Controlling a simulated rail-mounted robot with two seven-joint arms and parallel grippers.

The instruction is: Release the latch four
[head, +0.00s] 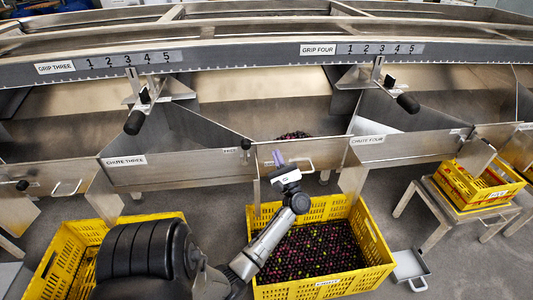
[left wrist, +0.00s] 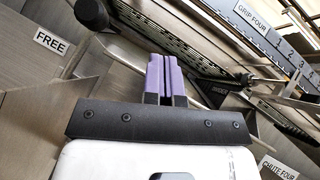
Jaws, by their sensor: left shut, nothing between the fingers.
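The GRIP FOUR scale (head: 375,49) runs along the upper grey rail, numbered 1 to 5. Below it hangs a metal bracket (head: 376,72) with a black-handled lever (head: 408,103). No part is labelled as a latch. My left gripper (head: 279,158) has purple fingers, shut and empty, in front of the panel left of the CHUTE FOUR label (head: 367,140). A bent metal handle (head: 305,165) shows beside it. In the left wrist view the shut fingers (left wrist: 166,78) point toward bars and plates; a black piece (left wrist: 212,92) lies right of them. I cannot tell whether they touch anything.
A yellow crate (head: 378,247) of dark and green fruit stands below my left gripper. Another yellow crate (head: 50,262) is at lower left. A crate on a stand (head: 440,203) is at right. A black-handled lever (head: 134,122) hangs below GRIP THREE. A grey tray (head: 410,267) lies on the floor.

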